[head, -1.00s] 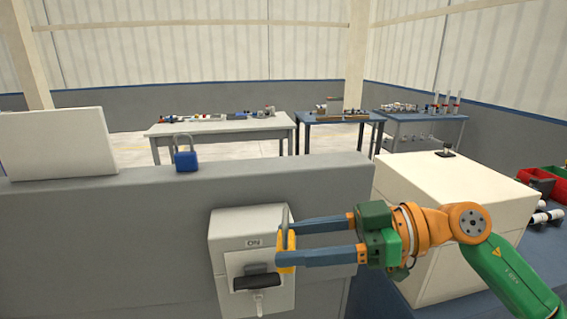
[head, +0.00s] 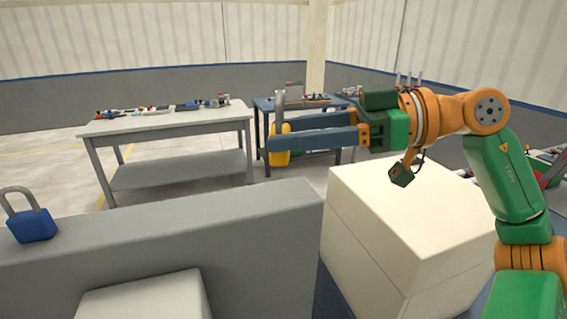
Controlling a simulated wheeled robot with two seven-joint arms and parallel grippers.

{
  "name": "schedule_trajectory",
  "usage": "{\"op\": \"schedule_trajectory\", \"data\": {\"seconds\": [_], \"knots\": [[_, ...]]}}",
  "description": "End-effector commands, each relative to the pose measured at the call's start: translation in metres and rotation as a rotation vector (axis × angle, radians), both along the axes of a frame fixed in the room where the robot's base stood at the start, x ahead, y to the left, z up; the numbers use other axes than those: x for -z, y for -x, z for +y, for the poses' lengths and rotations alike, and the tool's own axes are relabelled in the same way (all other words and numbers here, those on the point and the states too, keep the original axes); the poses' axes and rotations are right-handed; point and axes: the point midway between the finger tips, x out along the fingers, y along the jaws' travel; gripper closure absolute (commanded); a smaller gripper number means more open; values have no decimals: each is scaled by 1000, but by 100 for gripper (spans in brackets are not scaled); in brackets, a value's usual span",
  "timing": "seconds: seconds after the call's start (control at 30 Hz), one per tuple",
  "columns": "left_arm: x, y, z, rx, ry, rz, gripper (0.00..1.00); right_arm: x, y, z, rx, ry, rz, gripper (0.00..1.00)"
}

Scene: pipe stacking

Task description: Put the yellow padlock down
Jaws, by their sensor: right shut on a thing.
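The yellow padlock (head: 279,158) with its grey shackle is between the fingertips of my right gripper (head: 273,143). The gripper is shut on it and holds it up in the air, above and beyond the top of the grey wall (head: 200,215). The fingers point left and hide part of the padlock's body. My left gripper is not in view.
A blue padlock (head: 34,226) stands on the grey wall top at the far left. A white block (head: 400,200) stands at the right with a bare top. A grey table (head: 165,125) with small parts and a blue table (head: 290,104) are behind. A pale box (head: 145,298) is at the bottom.

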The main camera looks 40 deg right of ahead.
Motion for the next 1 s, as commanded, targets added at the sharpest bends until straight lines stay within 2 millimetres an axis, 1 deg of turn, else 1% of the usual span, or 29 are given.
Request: {"op": "schedule_trajectory", "data": {"seconds": [0.03, 0.07, 0.1, 0.2, 0.37, 0.43, 0.5, 0.6, 0.8, 0.9, 0.93, 0.97, 1.0], "knots": [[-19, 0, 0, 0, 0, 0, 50, -4, -12, -11, -2, -13, 5, 100], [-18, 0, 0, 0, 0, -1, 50, 7, -18, -16, -3, -12, 5, 100], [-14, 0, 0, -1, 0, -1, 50, 22, -24, -22, -3, -11, 4, 100], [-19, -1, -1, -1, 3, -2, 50, 43, -37, -34, -1, -8, 3, 100], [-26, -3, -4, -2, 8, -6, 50, 63, -49, -45, 0, -3, 3, 100], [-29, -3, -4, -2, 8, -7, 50, 78, -50, -45, -4, -5, 3, 100], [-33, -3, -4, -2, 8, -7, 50, 89, -50, -46, -3, -4, 1, 100], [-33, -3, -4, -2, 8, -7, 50, 97, -50, -46, -1, 1, 1, 100], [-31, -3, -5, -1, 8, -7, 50, 98, -50, -46, 0, 2, -1, 100], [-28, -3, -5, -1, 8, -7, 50, 101, -50, -46, 0, 3, 0, 100], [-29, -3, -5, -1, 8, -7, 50, 100, -50, -46, 0, 3, 0, 35], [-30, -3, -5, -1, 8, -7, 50, 100, -49, -46, 0, 2, -1, 27], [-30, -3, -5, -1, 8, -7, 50, 99, -50, -46, 0, 2, -1, 16]]}}
